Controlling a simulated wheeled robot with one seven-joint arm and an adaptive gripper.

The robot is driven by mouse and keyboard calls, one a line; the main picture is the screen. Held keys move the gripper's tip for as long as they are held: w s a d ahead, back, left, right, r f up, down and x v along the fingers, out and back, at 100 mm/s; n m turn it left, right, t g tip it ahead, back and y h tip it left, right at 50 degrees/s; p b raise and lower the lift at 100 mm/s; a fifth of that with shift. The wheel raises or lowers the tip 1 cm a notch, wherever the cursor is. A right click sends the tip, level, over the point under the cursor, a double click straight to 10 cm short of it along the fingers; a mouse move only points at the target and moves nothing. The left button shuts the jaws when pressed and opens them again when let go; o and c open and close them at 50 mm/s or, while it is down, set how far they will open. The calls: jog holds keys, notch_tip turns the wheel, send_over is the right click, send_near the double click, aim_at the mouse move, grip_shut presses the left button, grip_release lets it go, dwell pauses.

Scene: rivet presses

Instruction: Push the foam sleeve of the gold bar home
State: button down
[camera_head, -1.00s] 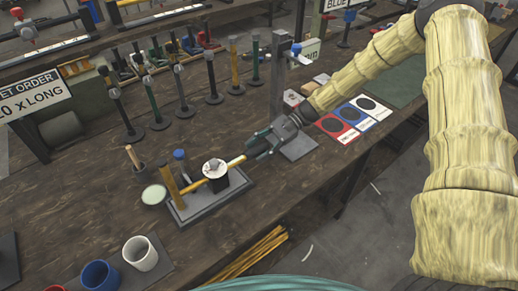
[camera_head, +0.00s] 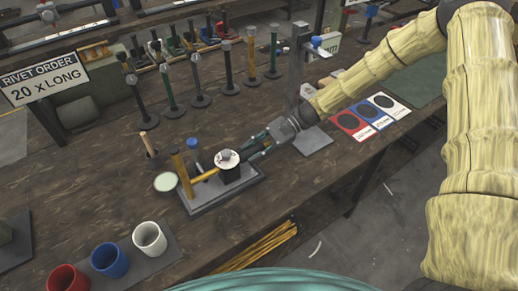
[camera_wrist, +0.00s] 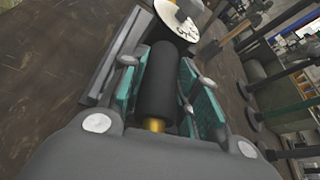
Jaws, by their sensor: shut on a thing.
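The gold bar (camera_head: 206,175) lies along a fixture with a grey base plate (camera_head: 243,193). It runs from a wooden post (camera_head: 181,172) into a black block (camera_head: 231,175) topped by a white disc. My gripper (camera_head: 258,149) is on the bar's right side, close to the block. In the wrist view its teal-padded fingers (camera_wrist: 158,88) are shut on the black foam sleeve (camera_wrist: 158,78). A gold end shows at the sleeve's near end. The sleeve's far end lies close to the white disc (camera_wrist: 178,20); whether it touches the block, I cannot tell.
Red, blue and white cups (camera_head: 149,238) are at front left. A grey stand (camera_head: 297,75) rises behind my gripper.

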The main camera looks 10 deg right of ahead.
jog(key=c, duration=1)
grip_release()
jog(key=shift+c, duration=0.2)
jog(key=v, duration=1.2)
jog(key=shift+s, duration=0.1)
